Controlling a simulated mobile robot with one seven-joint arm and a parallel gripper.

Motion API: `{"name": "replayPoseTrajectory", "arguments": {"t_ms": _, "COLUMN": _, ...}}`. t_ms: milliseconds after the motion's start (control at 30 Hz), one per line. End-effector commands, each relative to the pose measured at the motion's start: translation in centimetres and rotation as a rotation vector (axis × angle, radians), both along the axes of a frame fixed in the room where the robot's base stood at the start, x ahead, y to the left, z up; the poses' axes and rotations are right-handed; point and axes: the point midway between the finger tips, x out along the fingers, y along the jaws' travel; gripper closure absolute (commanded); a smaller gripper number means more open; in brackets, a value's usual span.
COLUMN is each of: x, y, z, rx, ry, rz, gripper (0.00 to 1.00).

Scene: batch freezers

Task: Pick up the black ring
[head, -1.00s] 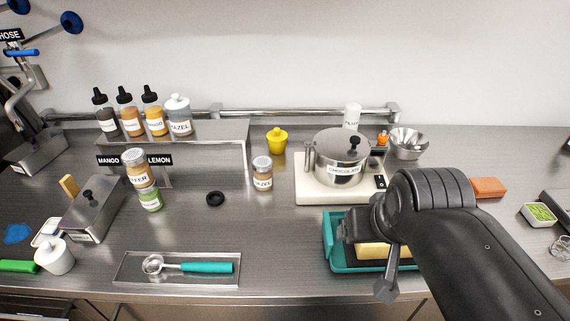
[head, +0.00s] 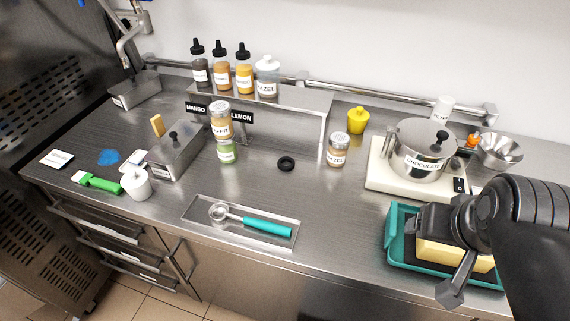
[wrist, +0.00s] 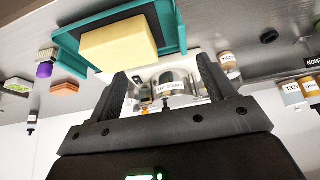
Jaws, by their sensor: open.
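The black ring (head: 286,163) lies flat on the steel counter, left of the hazel jar and below the raised shelf's right end. In the wrist view the ring (wrist: 269,37) shows at the upper right, beyond the right finger. My gripper (head: 452,290) is over the teal tray at the right, well apart from the ring. In the wrist view my gripper (wrist: 165,80) has its two fingers wide apart with nothing held between them.
A teal tray (head: 393,235) holds a yellow block. A pot (head: 421,150) stands on a white scale. A hazel jar (head: 337,149) is right of the ring. A scoop (head: 250,222) lies in a shallow tray in front. Bare counter surrounds the ring.

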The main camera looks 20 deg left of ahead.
Motion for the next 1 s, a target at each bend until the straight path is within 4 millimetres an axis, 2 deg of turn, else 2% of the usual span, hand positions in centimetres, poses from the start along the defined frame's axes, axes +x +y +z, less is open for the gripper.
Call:
{"name": "replayPoseTrajectory", "arguments": {"t_ms": 100, "x": 0.0, "y": 0.0, "z": 0.0, "rx": 0.000, "ry": 0.000, "rz": 0.000, "gripper": 0.24}}
{"name": "replayPoseTrajectory", "arguments": {"t_ms": 200, "x": 0.0, "y": 0.0, "z": 0.0, "rx": 0.000, "ry": 0.000, "rz": 0.000, "gripper": 0.31}}
{"name": "replayPoseTrajectory", "arguments": {"t_ms": 433, "x": 0.1, "y": 0.0, "z": 0.0, "rx": 0.000, "ry": 0.001, "rz": 0.001, "gripper": 0.31}}
{"name": "replayPoseTrajectory", "arguments": {"t_ms": 533, "x": 0.8, "y": 0.4, "z": 0.4, "rx": 0.003, "ry": 0.009, "rz": 0.007, "gripper": 0.31}}
{"name": "replayPoseTrajectory", "arguments": {"t_ms": 667, "x": 3.2, "y": 1.6, "z": 1.3, "rx": 0.010, "ry": 0.038, "rz": 0.025, "gripper": 0.31}}
{"name": "replayPoseTrajectory", "arguments": {"t_ms": 767, "x": 5.8, "y": 3.2, "z": 2.0, "rx": 0.017, "ry": 0.068, "rz": 0.043, "gripper": 0.31}}
{"name": "replayPoseTrajectory", "arguments": {"t_ms": 1000, "x": 12.1, "y": 8.2, "z": 2.6, "rx": 0.023, "ry": 0.137, "rz": 0.082, "gripper": 0.31}}
